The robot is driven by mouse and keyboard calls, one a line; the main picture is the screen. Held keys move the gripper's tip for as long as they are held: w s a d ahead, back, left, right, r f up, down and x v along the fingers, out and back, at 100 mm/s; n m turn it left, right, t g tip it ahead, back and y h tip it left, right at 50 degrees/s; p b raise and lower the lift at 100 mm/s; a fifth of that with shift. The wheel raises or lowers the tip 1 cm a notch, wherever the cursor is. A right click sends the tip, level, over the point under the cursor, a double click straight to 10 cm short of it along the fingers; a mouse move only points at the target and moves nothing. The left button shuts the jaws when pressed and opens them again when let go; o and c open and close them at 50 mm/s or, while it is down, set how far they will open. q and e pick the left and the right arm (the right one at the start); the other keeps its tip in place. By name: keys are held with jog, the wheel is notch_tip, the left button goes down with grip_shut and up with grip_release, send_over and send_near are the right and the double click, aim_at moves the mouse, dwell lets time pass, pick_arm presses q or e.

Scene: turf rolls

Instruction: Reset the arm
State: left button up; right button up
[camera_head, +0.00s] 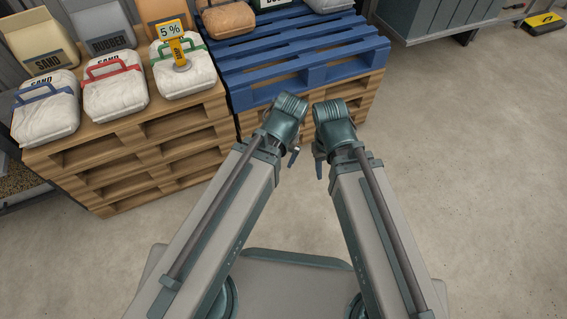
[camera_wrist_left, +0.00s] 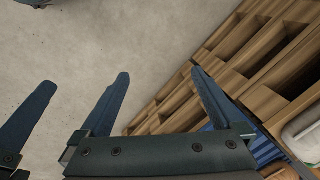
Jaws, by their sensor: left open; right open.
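My left arm and right arm reach forward side by side in the head view, their wrists bent close together in front of the pallets. My left gripper (camera_head: 293,157) shows only as a small part below its wrist. In the left wrist view my left gripper (camera_wrist_left: 160,72) has its two dark fingers spread wide, with nothing between them. My right gripper (camera_head: 319,167) also shows only as a small part below its wrist. It holds nothing that I can see. Another dark finger, seemingly of my right gripper, stands at the left edge of the left wrist view.
Wooden pallets (camera_head: 150,150) at the left carry white sand bags with blue (camera_head: 45,110), red (camera_head: 115,92) and green (camera_head: 185,75) handles. A blue pallet (camera_head: 290,60) lies behind my wrists.

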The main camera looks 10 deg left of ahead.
pick_arm(q)
jog(key=s+d, duration=0.1)
jog(key=s+d+m+g, duration=0.1)
jog(key=shift+s+d+f+m+h, duration=0.15)
jog(key=shift+s+d+m+h, duration=0.15)
jog(key=shift+s+d, duration=0.05)
notch_tip(320, 180, up, 35)
jog(key=p, duration=3.5)
